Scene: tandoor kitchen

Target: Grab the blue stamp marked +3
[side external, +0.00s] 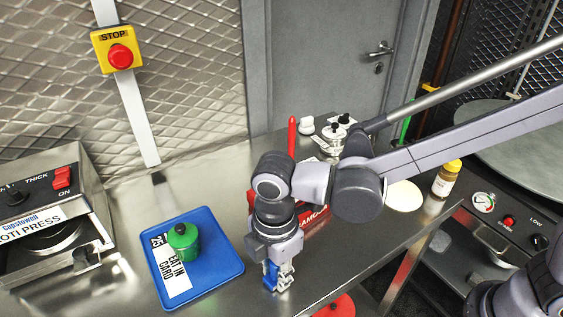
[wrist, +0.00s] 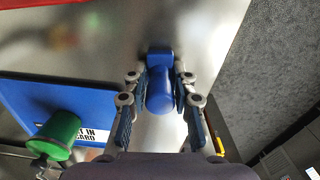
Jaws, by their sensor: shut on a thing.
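The blue stamp (wrist: 160,93) is between the two fingers of my gripper (wrist: 160,85) in the wrist view, with a finger against each side. Its rounded handle faces the camera and a blocky blue end shows beyond it. No +3 mark can be read on it. In the side view my gripper (side external: 278,280) points down at the steel table near its front edge, shut on the stamp. The fingers mostly hide the stamp there, and I cannot tell whether it touches the table.
A blue tray (side external: 226,258) just left of my gripper holds a green stamp (side external: 184,243) and a white "EAT IN" card (side external: 172,276). A roti press (side external: 45,225) stands far left. A red box (side external: 318,222) is behind my arm. The table's front edge is close.

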